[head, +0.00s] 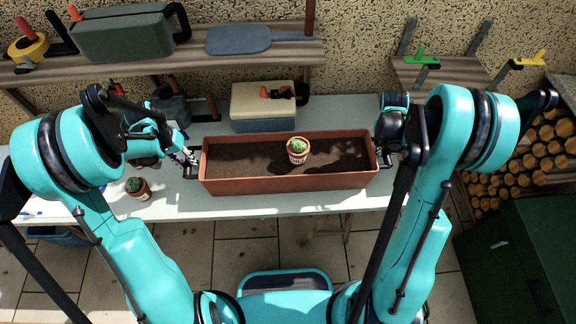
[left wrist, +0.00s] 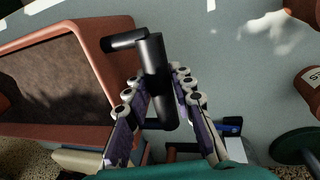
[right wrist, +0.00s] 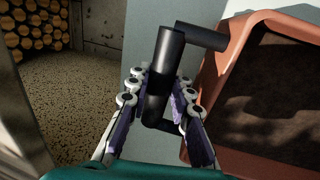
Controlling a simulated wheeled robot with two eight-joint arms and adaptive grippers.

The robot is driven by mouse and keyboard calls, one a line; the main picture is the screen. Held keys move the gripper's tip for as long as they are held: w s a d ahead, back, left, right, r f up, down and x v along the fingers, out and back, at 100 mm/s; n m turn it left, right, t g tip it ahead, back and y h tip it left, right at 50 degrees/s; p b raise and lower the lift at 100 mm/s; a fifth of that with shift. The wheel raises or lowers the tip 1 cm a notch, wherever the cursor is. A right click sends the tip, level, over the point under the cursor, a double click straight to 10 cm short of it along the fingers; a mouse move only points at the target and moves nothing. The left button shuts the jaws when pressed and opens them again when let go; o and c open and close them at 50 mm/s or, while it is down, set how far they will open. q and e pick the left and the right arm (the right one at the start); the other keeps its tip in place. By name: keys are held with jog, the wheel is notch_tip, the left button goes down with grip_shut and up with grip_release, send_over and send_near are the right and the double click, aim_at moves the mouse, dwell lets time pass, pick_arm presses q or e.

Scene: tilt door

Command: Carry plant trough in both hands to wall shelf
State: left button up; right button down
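The plant trough (head: 290,184) is a long terracotta-coloured box of dark soil on the pale table. A small potted cactus (head: 298,151) stands on its soil. Black bar handles stick out at both ends. My left gripper (head: 187,160) has its fingers closed against both sides of the left handle (left wrist: 155,75). My right gripper (head: 388,158) holds the right handle (right wrist: 163,75) the same way. I cannot tell whether the trough bears on the table or is just clear of it. A slatted wall shelf (head: 290,55) is at the back left, and a smaller one (head: 455,72) at the back right.
A toolbox (head: 135,33) and a blue-grey flat item (head: 238,40) occupy the left shelf. Green (head: 420,57) and yellow (head: 530,60) clamps are on the right shelf. A cream-lidded box (head: 262,107) stands behind the trough. Another potted cactus (head: 138,188) is left on the table (head: 250,205).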

pick_arm(q)
grip_shut()
jog(key=shift+w+r, duration=0.1)
jog(key=shift+r, duration=0.1)
pick_arm(e)
jog(key=shift+w+r, duration=0.1)
jog(key=shift+r, duration=0.1)
